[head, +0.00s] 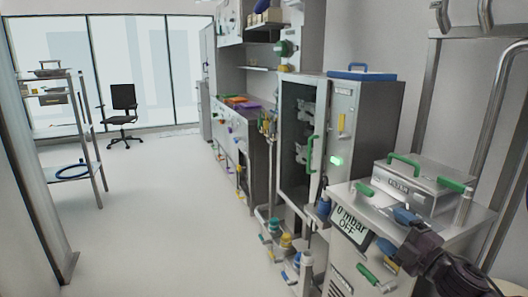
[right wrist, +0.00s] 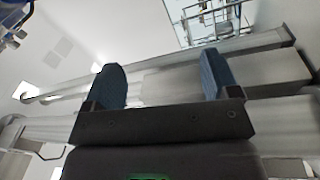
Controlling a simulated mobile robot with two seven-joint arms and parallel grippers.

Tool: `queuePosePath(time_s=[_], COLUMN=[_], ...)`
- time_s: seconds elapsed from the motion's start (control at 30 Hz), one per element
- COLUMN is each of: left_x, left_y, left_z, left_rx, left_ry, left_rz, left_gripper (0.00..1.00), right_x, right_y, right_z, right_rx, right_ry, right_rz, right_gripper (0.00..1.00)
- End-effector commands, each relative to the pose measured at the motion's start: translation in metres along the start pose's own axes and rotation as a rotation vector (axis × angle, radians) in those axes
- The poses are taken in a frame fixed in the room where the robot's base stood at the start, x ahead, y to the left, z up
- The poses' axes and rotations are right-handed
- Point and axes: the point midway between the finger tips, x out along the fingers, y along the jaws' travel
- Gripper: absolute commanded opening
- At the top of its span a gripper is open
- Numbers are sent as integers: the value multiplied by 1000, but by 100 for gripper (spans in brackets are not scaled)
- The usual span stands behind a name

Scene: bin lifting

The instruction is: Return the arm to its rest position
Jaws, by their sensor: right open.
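My right arm (head: 440,262) comes in at the lower right of the head view, dark and partly cut off by the picture's edge. My right gripper (head: 392,231) has blue fingers and is in front of the grey cabinet with the "0 mbar OFF" display (head: 352,224). I cannot tell whether it touches the cabinet. In the right wrist view the two blue fingers of this gripper (right wrist: 162,64) stand wide apart with nothing held between them. Pale metal bars show behind them. My left arm and gripper are not in view.
A metal box with green handles (head: 412,186) sits on the cabinet. A tall steel unit with an open door (head: 342,135) stands behind it. Metal rails (head: 490,100) run along the right wall. A shelf rack (head: 88,140) and office chair (head: 123,110) are left; the floor between is clear.

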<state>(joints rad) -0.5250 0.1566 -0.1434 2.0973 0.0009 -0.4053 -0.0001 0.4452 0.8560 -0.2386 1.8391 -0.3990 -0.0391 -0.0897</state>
Motion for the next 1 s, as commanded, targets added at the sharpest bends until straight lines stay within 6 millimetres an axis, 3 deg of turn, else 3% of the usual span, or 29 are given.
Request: queuePosePath(time_s=[0.03, 0.2, 0.5, 0.73, 1.0], left_x=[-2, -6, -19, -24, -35], left_y=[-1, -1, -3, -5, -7], left_z=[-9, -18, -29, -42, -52], left_rx=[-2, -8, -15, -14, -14], left_ry=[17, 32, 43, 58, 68], left_rz=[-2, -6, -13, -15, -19], left_gripper=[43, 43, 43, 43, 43], right_x=[-14, -64, -165, -243, -325], right_y=[-13, -70, -152, -189, -222], right_z=[-5, -16, -57, -97, -131], right_rx=[110, 451, 912, 1145, 1267], right_ry=[-54, -238, -514, -672, -856], right_rz=[-6, -57, -132, -129, -134], right_gripper=[82, 82, 82, 82, 82])
